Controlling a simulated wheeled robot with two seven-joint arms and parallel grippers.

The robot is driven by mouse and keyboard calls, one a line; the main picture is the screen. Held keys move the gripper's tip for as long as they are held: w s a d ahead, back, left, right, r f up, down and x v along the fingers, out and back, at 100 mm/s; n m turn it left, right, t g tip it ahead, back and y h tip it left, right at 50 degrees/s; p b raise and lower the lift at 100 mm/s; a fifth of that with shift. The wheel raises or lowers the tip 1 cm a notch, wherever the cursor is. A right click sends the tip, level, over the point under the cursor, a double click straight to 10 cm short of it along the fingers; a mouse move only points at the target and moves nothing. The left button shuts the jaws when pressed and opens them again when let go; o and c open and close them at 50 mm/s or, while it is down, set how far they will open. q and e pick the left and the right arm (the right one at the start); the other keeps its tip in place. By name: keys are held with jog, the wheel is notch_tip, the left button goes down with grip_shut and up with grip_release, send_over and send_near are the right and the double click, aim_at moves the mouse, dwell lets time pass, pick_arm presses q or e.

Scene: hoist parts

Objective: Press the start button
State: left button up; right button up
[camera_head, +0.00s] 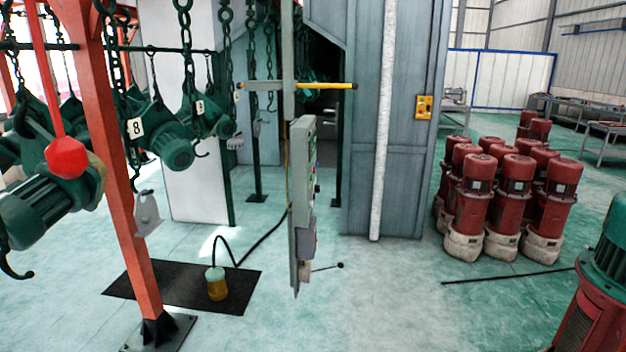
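A grey control panel (302,160) hangs on a vertical post in the middle of the head view. I see it almost edge-on, with its face turned to the right. Small dark and greenish details show on that face, but they are too small and slanted to tell which is the start button. A grey box (308,240) sits on its lower part. A yellow box (424,107) with small reddish marks is mounted on the grey booth wall to the right; its details are unclear. Neither of my grippers is in view.
A red frame post (118,170) and green hoists (172,145) on chains stand at left. Several red motors (510,190) stand right; a thin rod (510,276) lies nearby. Floor at centre front is clear.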

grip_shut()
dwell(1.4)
